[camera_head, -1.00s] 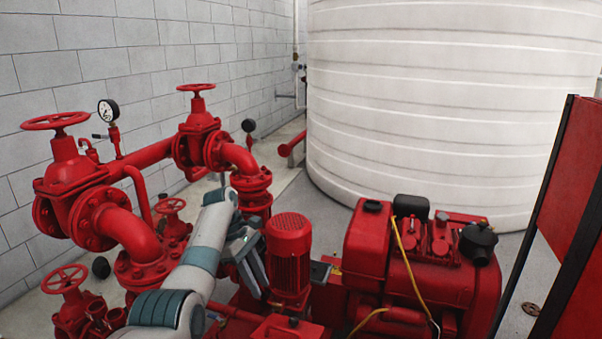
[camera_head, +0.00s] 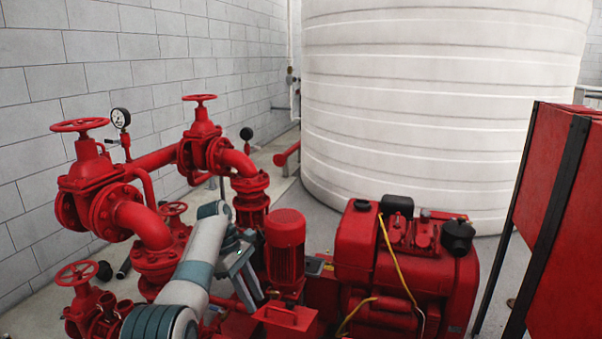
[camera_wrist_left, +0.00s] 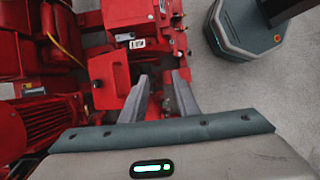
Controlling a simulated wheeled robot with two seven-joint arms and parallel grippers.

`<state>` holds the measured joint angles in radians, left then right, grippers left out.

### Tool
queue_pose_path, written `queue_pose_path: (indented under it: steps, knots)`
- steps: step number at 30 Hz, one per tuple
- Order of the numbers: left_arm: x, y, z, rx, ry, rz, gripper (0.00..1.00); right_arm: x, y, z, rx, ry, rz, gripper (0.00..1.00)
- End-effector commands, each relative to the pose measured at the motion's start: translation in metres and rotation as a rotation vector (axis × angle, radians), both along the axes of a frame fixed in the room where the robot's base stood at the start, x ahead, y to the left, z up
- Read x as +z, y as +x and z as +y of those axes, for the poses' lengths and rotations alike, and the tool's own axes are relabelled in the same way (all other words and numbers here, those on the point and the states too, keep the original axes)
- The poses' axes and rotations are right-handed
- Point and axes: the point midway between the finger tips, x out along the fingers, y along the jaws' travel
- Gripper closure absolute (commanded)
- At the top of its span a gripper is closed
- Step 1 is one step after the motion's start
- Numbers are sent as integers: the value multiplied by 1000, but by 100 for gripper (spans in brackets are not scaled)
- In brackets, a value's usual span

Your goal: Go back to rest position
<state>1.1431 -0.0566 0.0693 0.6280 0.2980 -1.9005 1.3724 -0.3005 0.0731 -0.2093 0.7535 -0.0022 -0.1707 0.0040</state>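My left arm (camera_head: 190,265) comes in from the lower left in the head view, over the red pipework. Its gripper (camera_head: 248,285) is partly hidden there, beside the red ribbed motor (camera_head: 285,245). In the left wrist view the two fingers of the left gripper (camera_wrist_left: 161,82) stand apart with nothing held between them. Red pump parts (camera_wrist_left: 130,30) lie beyond the fingertips; I cannot tell how far. My right gripper is in neither view.
Red valves with handwheels (camera_head: 80,125) and a pressure gauge (camera_head: 120,117) stand at left. The red engine (camera_head: 410,265) is at centre right, with a yellow cable (camera_head: 390,250). A red cabinet (camera_head: 560,200) stands at right. A white tank (camera_head: 440,110) fills the back.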

Motion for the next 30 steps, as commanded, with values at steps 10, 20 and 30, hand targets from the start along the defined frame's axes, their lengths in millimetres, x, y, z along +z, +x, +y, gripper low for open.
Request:
queue_pose_path:
  steps: [10, 20, 30]
  knots:
    - [-46, -4, 5, -23, 13, -29, 72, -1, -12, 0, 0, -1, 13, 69]
    - [-131, -19, 17, -80, 43, -85, 72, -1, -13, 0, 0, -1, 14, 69]
    - [-305, -85, 46, -253, 131, -205, 72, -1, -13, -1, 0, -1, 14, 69]
